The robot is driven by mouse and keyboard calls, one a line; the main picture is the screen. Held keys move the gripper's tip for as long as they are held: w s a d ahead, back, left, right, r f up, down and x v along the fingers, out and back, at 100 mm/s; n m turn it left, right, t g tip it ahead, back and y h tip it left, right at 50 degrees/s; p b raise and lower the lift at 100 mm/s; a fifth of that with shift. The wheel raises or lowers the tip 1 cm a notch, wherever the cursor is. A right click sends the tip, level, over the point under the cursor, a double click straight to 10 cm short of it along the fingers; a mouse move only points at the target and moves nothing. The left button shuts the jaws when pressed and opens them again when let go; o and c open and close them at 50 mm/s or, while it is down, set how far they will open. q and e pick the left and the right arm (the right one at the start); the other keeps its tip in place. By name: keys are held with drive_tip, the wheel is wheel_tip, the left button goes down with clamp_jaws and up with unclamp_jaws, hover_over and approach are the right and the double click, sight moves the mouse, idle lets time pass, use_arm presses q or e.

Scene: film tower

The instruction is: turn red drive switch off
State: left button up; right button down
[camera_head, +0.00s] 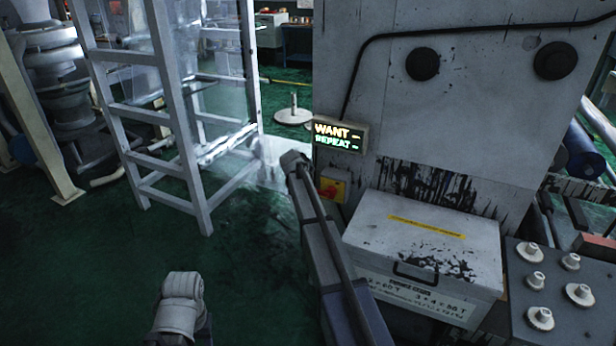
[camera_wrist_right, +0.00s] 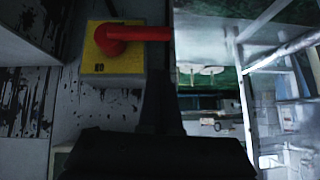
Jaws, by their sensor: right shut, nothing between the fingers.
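The red drive switch is a red handle (camera_wrist_right: 135,34) on a yellow plate (camera_wrist_right: 119,62) in the right wrist view. There its handle points to picture right, past the plate's edge. In the head view the yellow switch box (camera_head: 334,186) is small, on the grey machine's side below the lit sign, and its handle is hard to make out. My left gripper is out of view.
A lit sign (camera_head: 339,136) reading WANT REPEAT is above the switch. A grey lidded box (camera_head: 420,250) is to its right, beside a panel with several pale knobs (camera_head: 541,317). A grey ladder-like frame (camera_head: 160,100) stands left. Green floor (camera_head: 90,260) is open at left.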

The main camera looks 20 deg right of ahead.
drive_tip(key=p+v, duration=0.5)
drive_tip(key=v, duration=0.4)
drive_tip(key=shift+a, duration=0.2)
drive_tip(key=shift+w, duration=0.1)
drive_tip(key=s+a+f+n+g+y, duration=0.1)
drive_tip(key=s+a+n, duration=0.3)
drive_tip(key=s+a, duration=0.6)
drive_tip(key=s+a+f+n+g+y, duration=0.2)
drive_tip(key=s+a+n, duration=0.3)
drive_tip(key=s+a, duration=0.6)
drive_tip(key=s+a+f+n+g+y, duration=0.2)
drive_tip(key=s+a+n, duration=0.3)
drive_tip(key=s+a, duration=0.5)
drive_tip(key=s+f+g, duration=0.1)
drive_tip(key=s, duration=0.8)
drive_tip(key=shift+s+a+f+g, duration=0.2)
drive_tip(key=shift+s+a+g, duration=0.1)
drive_tip(key=shift+s, duration=0.1)
drive_tip(key=shift+d, duration=0.15)
